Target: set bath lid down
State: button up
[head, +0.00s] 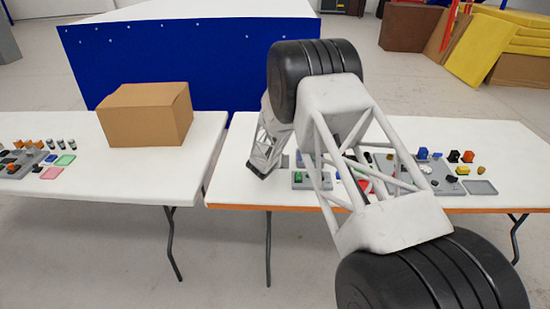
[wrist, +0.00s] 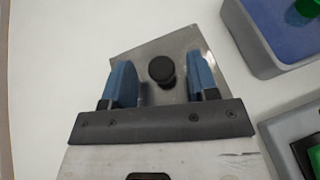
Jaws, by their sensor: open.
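The bath lid (wrist: 182,52) is a flat grey plate with a round black knob (wrist: 161,69). In the wrist view it lies flat, apparently on the white table. My gripper (wrist: 160,82) is open, with its two blue fingers on either side of the knob and a gap to it on both sides. In the head view my gripper (head: 262,170) is low over the left end of the right table. A grey-rimmed bath with a blue inside (wrist: 283,28) stands to the right of the lid, apart from it, with a green thing at its edge.
Another grey tray (wrist: 290,128) is close to the right of my gripper. The right table (head: 232,185) holds several small parts and trays, partly hidden by my arm. A cardboard box (head: 147,115) stands on the left table. The table left of the lid is clear.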

jog(key=shift+v, duration=5.6)
jog(key=s+d+r+m+g+h, duration=0.1)
jog(key=s+d+r+m+h, duration=0.1)
jog(key=s+d+r+m, duration=0.35)
jog(key=s+d+r+m+g+h, duration=0.1)
jog(key=s+d+r+m, duration=0.15)
jog(key=d+r, duration=0.6)
jog(key=s+d+r+m+g+h, duration=0.1)
jog(key=s+d+r+m+g, duration=0.1)
jog(key=s+d+r+m, duration=0.4)
jog(key=s+d+r+m+g, duration=0.3)
jog(key=s+d+r+m, duration=0.15)
jog(key=s, duration=0.35)
jog(key=s+d+r+m+g+y, duration=0.1)
jog(key=s+r+m, duration=0.1)
jog(key=s, duration=0.4)
jog(key=s+d+r+m+g+y, duration=0.1)
jog(key=s+d+m, duration=0.15)
jog(key=s, duration=0.35)
jog(key=s+d+r+m, duration=0.1)
jog(key=s+r+m, duration=0.15)
jog(key=s, duration=0.35)
jog(key=s+a+m+y, duration=0.1)
jog(key=s+m, duration=0.3)
jog(key=s, duration=0.5)
jog(key=s+a+m+g+y, duration=0.1)
jog(key=s+a+m+y, duration=0.1)
jog(key=s, duration=0.7)
jog(key=shift+m+y, duration=0.85)
jog(key=shift+y, duration=0.35)
